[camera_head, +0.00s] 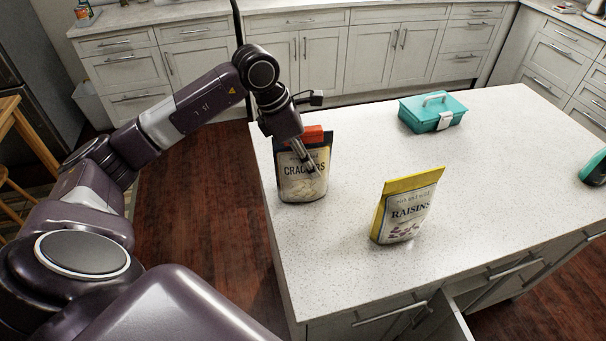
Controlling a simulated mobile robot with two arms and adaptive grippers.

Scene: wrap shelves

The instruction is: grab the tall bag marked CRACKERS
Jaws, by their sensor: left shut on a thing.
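The tall bag marked CRACKERS (298,186) stands upright on the white countertop near its left end. It is cream with a dark upper part and a patch of red at the top. My left gripper (309,172) reaches down over the bag from above, and its fingers cross the bag's upper front. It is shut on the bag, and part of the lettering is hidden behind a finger. My right gripper is not in view.
A yellow-topped RAISINS bag (408,210) stands to the right, nearer the front. A teal box with a handle (424,113) sits at the back. A dark green item (594,170) is at the right edge. The counter (500,170) between them is clear. A drawer below hangs open.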

